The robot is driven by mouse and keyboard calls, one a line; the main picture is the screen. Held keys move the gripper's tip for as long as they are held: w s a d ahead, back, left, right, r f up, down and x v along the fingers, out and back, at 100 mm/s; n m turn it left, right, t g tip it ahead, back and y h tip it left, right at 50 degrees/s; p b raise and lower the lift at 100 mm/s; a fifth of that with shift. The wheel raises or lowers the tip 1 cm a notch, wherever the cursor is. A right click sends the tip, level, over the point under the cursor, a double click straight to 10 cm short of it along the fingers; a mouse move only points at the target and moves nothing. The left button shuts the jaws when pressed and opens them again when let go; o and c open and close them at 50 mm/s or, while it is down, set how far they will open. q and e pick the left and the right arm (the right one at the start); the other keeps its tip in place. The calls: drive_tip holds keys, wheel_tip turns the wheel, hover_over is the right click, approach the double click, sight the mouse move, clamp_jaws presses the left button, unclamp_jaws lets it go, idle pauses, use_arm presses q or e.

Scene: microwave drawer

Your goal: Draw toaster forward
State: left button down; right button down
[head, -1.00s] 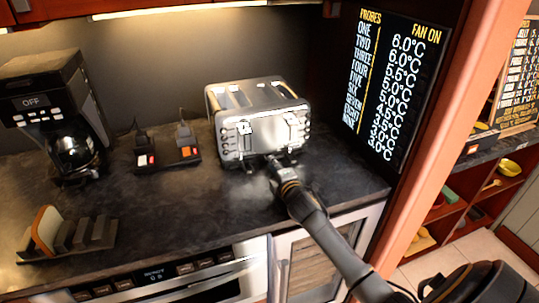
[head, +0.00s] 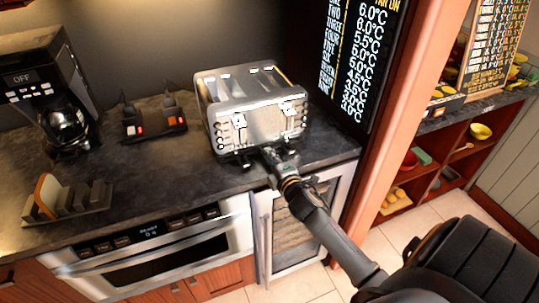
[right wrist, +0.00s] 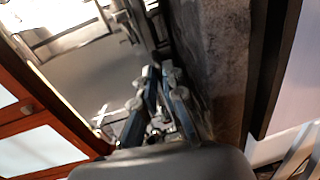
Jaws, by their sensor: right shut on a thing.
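The silver four-slot toaster (head: 257,120) stands upright on the dark countertop, its front with levers and knobs facing me and close to the counter's front edge. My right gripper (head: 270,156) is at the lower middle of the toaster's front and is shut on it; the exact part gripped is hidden. In the right wrist view the gripper fingers (right wrist: 160,88) reach towards the toaster's metal front (right wrist: 85,65). My left gripper is not in view.
A coffee maker (head: 52,92), a black stand with two small devices (head: 152,122) and a toast rack (head: 70,203) stand left on the counter (head: 150,175). A wooden post (head: 395,130) rises right of the toaster. An oven (head: 155,262) is below the counter.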

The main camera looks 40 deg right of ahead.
drive_tip(key=shift+s+f, duration=0.1)
drive_tip(key=shift+f, duration=0.15)
drive_tip(key=c, duration=1.8)
unclamp_jaws()
drive_tip(key=shift+o, duration=0.4)
drive_tip(key=shift+r, duration=0.1)
drive_tip(key=v, duration=1.2)
drive_tip(key=shift+r, duration=0.1)
